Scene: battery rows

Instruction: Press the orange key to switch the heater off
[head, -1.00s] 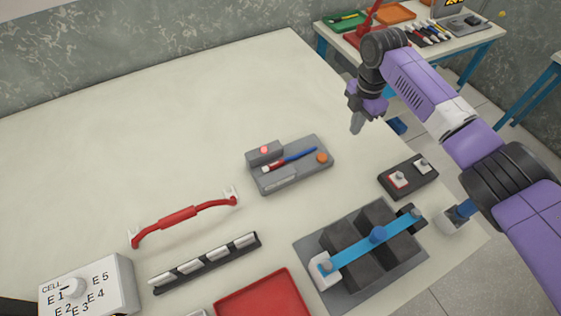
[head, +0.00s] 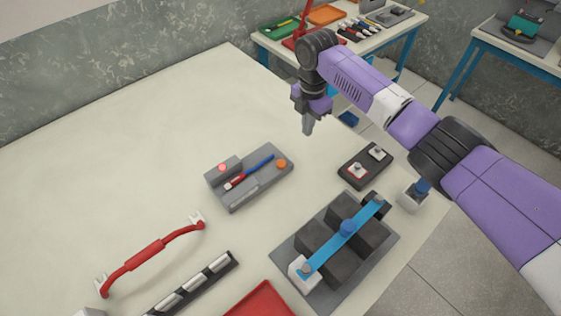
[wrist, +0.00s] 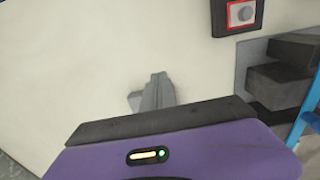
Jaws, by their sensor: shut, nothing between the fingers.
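The heater unit (head: 248,186) is a grey block on the table in the head view. The orange key (head: 281,164) is a round button at its right end. A red lamp (head: 222,167) glows on the raised part at its left. A blue and red stick-like piece (head: 250,171) lies along its middle. My gripper (head: 308,131) is shut and empty, pointing down above the table, up and to the right of the orange key and apart from it. In the wrist view my shut fingertips (wrist: 157,78) show over bare table; the orange key is not in that view.
A dark box with two switches (head: 365,166) stands right of the heater. A battery block with a blue bar (head: 340,238) is in front. A red handle (head: 148,254), a black strip (head: 192,288) and a red tray (head: 262,303) lie nearer. The table's back left is clear.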

